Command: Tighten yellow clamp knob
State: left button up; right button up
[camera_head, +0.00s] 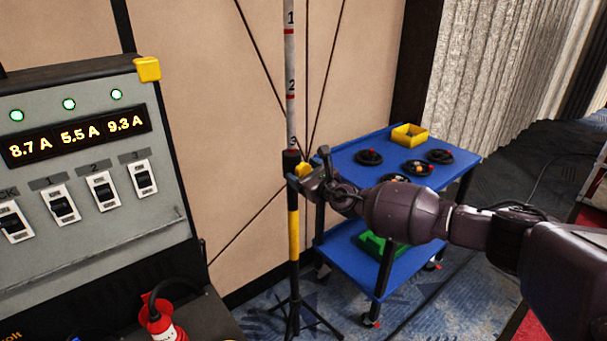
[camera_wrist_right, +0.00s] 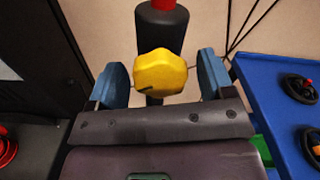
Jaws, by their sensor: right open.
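The yellow clamp knob (camera_wrist_right: 160,73) sits on the dark clamp collar (camera_wrist_right: 162,30) of an upright pole. In the right wrist view it lies between the two blue fingertips of my right gripper (camera_wrist_right: 160,80), with a gap showing on each side. In the head view the yellow clamp knob (camera_head: 304,169) is partly hidden by my right gripper (camera_head: 305,178), which reaches it from the right. The right gripper is open around the knob. The pole (camera_head: 291,80) is white with red bands and numbers above the collar, and yellow and black below. My left gripper is not in view.
A blue cart (camera_head: 345,150) with a yellow bin (camera_head: 409,135) and several dark round items stands behind my right arm. A grey panel (camera_head: 90,240) with switches and lit readouts fills the left. Tripod legs (camera_head: 293,318) spread under the pole.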

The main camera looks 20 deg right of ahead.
jog(key=c, duration=0.9)
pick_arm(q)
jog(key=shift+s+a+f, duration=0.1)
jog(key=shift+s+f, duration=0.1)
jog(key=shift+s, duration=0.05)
